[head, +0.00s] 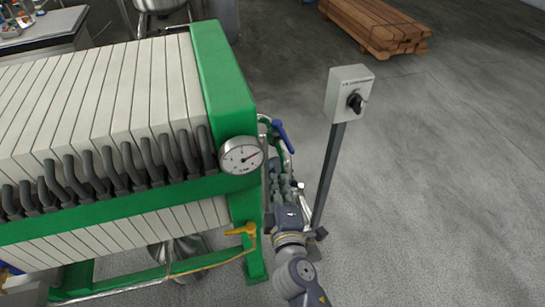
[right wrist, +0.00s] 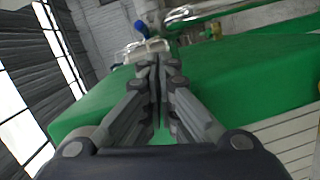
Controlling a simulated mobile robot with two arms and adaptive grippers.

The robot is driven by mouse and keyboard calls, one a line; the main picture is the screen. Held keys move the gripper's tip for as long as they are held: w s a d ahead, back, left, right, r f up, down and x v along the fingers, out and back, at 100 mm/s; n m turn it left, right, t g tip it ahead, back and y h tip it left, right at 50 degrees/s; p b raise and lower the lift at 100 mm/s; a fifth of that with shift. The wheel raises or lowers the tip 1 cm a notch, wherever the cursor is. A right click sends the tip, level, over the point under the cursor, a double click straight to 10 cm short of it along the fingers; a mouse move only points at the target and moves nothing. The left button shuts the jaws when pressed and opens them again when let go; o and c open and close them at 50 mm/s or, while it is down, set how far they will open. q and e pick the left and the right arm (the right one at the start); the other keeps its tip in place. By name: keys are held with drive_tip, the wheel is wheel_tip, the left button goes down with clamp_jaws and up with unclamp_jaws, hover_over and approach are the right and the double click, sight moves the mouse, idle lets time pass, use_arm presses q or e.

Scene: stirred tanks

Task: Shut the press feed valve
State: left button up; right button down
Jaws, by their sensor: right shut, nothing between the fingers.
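A filter press with a green frame (head: 221,65) and pale plates fills the left of the head view. A blue valve lever (head: 283,137) sits on metal pipework at the press's right end, slanting down to the right. The right wrist view shows something blue (right wrist: 141,27) on pipework beyond the fingertips. A yellow valve handle (head: 242,230) sits low on the press front. I cannot tell which is the feed valve. My right gripper (head: 278,170) is just below the blue lever in the head view; its fingers (right wrist: 159,66) are shut and empty. My left gripper is out of view.
A round gauge (head: 241,155) is on the press's green corner. A grey switch box (head: 349,93) on a post stands right of my right arm. Stacked timber (head: 375,27) lies at the back. The floor on the right is clear.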

drive_tip(key=r, duration=0.2)
drive_tip(key=p, duration=0.1)
approach(285, 138)
drive_tip(key=w+a, duration=0.4)
drive_tip(key=w, duration=0.1)
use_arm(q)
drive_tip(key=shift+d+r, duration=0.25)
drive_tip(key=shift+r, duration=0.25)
use_arm(e)
drive_tip(key=shift+w+d+f+t, duration=0.1)
drive_tip(key=shift+w+f+t, duration=0.2)
drive_tip(key=shift+f, duration=0.1)
use_arm(q)
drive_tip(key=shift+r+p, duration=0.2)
drive_tip(key=shift+p, duration=0.1)
use_arm(e)
drive_tip(key=shift+d, duration=0.15)
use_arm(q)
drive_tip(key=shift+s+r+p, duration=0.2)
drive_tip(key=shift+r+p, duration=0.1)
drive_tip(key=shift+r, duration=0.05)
use_arm(e)
drive_tip(key=shift+s+d+n+y, duration=0.1)
drive_tip(key=shift+d+n+y, duration=0.2)
drive_tip(key=shift+n+y, duration=0.15)
